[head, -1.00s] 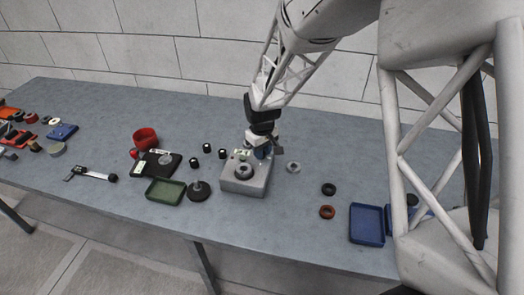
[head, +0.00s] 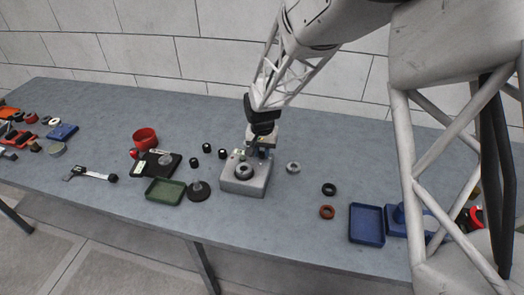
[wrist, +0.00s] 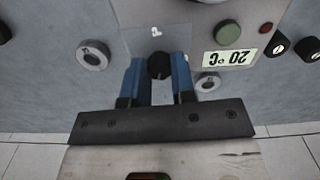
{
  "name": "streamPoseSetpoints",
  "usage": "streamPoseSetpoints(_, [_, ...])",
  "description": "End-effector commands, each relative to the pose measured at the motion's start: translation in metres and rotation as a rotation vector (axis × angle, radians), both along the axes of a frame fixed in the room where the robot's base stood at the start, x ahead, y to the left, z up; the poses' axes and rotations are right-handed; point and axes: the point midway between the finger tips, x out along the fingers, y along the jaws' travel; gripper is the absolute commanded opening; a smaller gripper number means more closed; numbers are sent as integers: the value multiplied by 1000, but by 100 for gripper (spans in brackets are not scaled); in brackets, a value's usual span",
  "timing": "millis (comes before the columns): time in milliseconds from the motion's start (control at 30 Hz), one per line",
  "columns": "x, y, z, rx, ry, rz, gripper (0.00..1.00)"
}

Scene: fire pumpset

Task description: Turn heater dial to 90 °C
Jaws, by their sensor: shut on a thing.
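The heater dial (wrist: 158,64) is a small black knob on the light grey heater panel (wrist: 195,18) in the wrist view. The two blue fingers of my gripper (wrist: 159,73) stand on either side of it and are shut on it. A pale mark shows on the panel just beyond the dial. Beside the dial, the heater display (wrist: 231,58) reads 20 °C, upside down in this view. In the head view, my gripper (head: 262,151) points down behind the grey block, and the dial is too small or hidden to make out.
A green button (wrist: 228,31) and a small red light (wrist: 265,27) sit near the display. A grey block (head: 244,185) with a ring on top stands in front. A loose washer (head: 293,168) and black knobs (head: 222,153) lie close by. A blue tray (head: 367,224) is at right.

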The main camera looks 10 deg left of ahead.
Motion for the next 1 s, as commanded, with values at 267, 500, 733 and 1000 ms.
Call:
streamPoseSetpoints(267, [-1, 0, 0, -1, 1, -68, 1])
streamPoseSetpoints(500, [-1, 0, 0, 0, 1, -72, 1])
streamPoseSetpoints(733, [-1, 0, 0, 0, 1, -72, 38])
streamPoseSetpoints(1000, [0, 0, 0, 0, 0, -72, 50])
